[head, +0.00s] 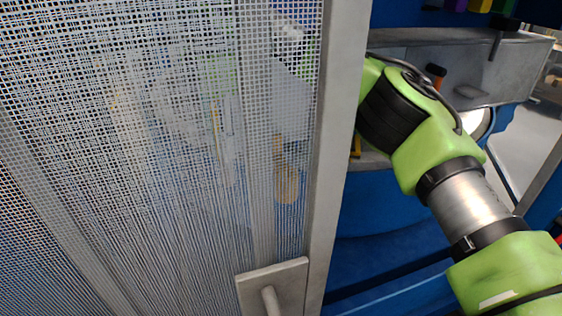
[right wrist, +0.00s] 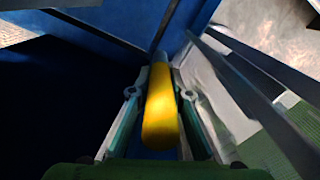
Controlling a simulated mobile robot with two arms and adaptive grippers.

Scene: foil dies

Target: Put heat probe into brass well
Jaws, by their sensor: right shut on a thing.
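The heat probe shows in the right wrist view as a yellow rounded handle (right wrist: 160,108) with a grey end pointing away from the camera. My right gripper (right wrist: 160,92) is shut on this handle, with one finger on each side. In the head view my green right arm passes behind a mesh door (head: 342,130). A yellow-orange shape (head: 287,185) shows blurred through the mesh and looks like the same handle; the gripper there is hard to make out. I cannot make out the brass well in either view. My left gripper is not in view.
The mesh door covers the left half of the head view and has a plate with a handle (head: 270,288) low down. A grey shelf (head: 510,65) and blue panels lie behind my arm. Metal bars (right wrist: 265,105) run close to the right of the gripper in the wrist view.

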